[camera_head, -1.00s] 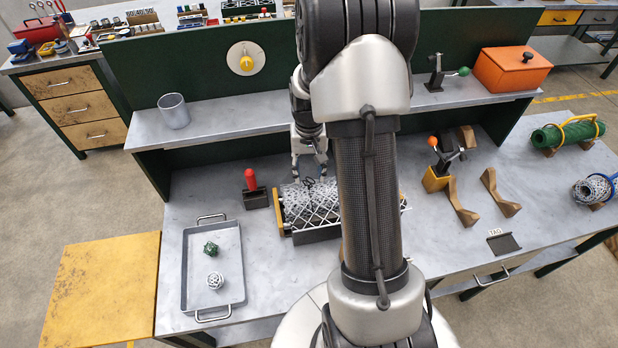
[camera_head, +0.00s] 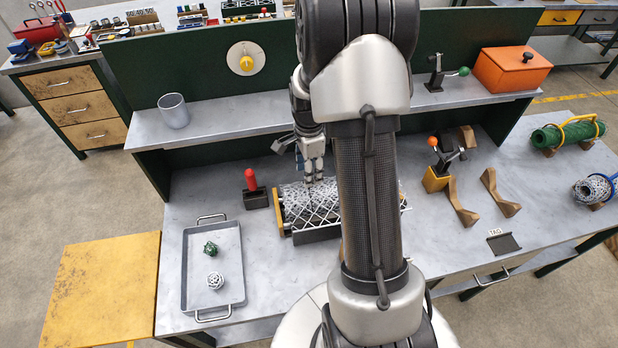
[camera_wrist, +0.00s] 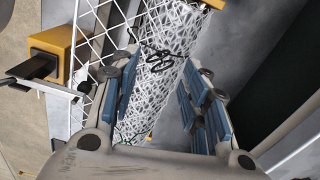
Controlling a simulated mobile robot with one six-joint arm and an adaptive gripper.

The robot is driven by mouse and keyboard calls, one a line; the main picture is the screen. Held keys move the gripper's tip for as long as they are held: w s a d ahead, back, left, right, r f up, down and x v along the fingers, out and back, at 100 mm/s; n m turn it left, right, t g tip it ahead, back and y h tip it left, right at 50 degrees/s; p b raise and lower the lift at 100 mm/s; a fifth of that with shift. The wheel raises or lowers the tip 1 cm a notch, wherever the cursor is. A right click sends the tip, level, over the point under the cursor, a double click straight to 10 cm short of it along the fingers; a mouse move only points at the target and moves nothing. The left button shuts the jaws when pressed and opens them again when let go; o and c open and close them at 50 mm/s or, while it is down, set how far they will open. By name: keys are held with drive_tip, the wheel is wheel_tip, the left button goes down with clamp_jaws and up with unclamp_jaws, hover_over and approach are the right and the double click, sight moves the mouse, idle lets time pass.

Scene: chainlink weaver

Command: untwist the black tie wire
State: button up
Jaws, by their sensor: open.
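The black tie wire (camera_wrist: 160,58) shows in the wrist view as a loose-looking tangle of loops across a roll of white chain-link mesh (camera_wrist: 170,25). In the head view the mesh roll (camera_head: 300,196) lies in a cradle on the bench, and the wire cannot be made out there. My gripper (camera_wrist: 160,82) is open, with its blue-padded fingers on either side of the mesh roll in the wrist view. The wire appears between and beyond the fingertips, and nothing is held. In the head view my gripper (camera_head: 312,180) points down just above the roll; contact cannot be told.
A red-handled tool (camera_head: 252,184) stands left of the cradle. A grey tray (camera_head: 187,285) holds a green and a white wire ball. An orange-knobbed clamp (camera_head: 437,172) and wooden saddles (camera_head: 498,192) lie right. The shelf (camera_head: 235,123) runs close behind my arm.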

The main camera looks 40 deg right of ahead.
drive_tip(key=m, duration=1)
drive_tip(key=shift+m, duration=0.3)
wheel_tip(320, 180, down, 4)
drive_tip(key=b, duration=0.3)
drive_tip(key=shift+c, duration=0.4)
drive_tip(key=c, duration=0.8)
drive_tip(key=n, duration=0.5)
drive_tip(key=shift+c, duration=0.2)
drive_tip(key=n, duration=0.7)
